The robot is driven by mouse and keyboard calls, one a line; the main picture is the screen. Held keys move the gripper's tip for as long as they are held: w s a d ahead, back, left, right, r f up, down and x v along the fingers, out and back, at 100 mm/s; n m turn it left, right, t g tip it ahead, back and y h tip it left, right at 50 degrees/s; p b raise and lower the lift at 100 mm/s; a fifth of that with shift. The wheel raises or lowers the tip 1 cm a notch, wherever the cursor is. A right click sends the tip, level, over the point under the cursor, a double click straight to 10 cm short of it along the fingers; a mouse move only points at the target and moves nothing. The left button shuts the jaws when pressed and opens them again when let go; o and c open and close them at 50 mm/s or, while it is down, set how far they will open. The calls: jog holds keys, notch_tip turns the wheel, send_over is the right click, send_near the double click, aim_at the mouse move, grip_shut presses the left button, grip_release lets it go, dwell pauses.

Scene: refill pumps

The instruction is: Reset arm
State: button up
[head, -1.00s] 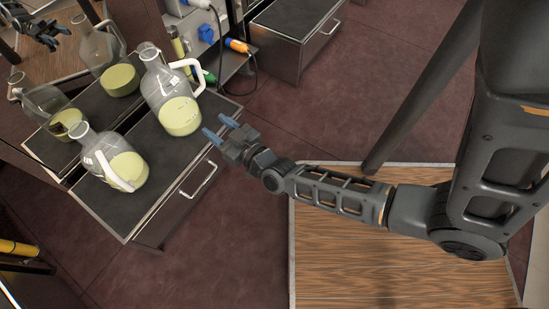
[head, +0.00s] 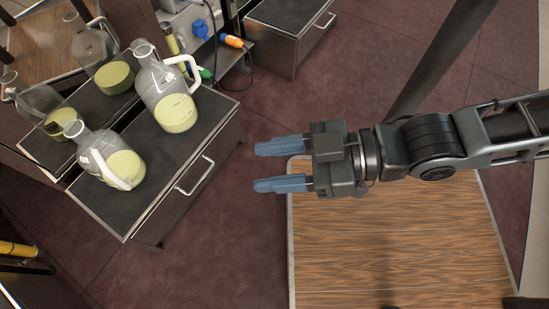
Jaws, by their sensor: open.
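My gripper (head: 257,167) is in the middle of the head view, with its two blue fingers apart and nothing between them. It points left and appears above the floor and the edge of the wooden board. To its left, two clear glass jugs with white handles and pale yellow liquid stand on a dark-topped cabinet. The larger jug (head: 176,112) stands towards the back, and the smaller jug (head: 124,168) stands towards the front left. My gripper is apart from both.
The cabinet (head: 183,150) has a metal drawer handle (head: 196,176). Blue (head: 200,28) and orange (head: 232,41) connectors with cables are behind. Another cabinet (head: 290,22) stands at the back. The wooden board (head: 395,245) is clear.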

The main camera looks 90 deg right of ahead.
notch_tip(320, 180, up, 23)
jog(key=p, duration=2.3)
jog(key=shift+r, duration=0.15)
